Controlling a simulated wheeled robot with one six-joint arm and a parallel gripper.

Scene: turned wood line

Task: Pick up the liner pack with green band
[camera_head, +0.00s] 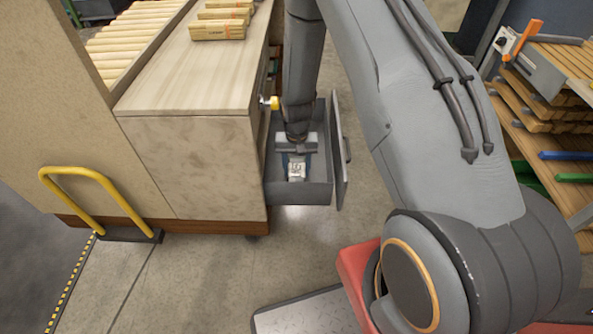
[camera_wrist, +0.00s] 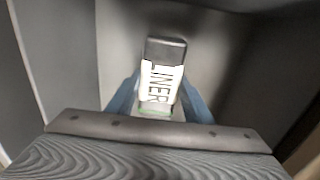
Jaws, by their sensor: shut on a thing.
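The liner pack (camera_wrist: 160,84) has a white label reading "LINER", a dark end and a thin green band near the fingers in the wrist view. In the head view the pack (camera_head: 296,171) shows pale inside the open grey drawer (camera_head: 305,192). My gripper (camera_wrist: 155,102) reaches down into the drawer, its blue fingers on either side of the pack and shut on it. In the head view my gripper (camera_head: 296,163) is partly hidden by my own wrist. I cannot tell whether the pack touches the drawer floor.
The drawer front (camera_head: 339,150) stands out from the wooden cabinet (camera_head: 190,165). Wooden packs (camera_head: 218,28) lie on the cabinet top. A yellow rail (camera_head: 98,175) stands at the left. A rack with wooden pieces (camera_head: 545,110) is at the right. Open floor (camera_head: 290,255) lies in front.

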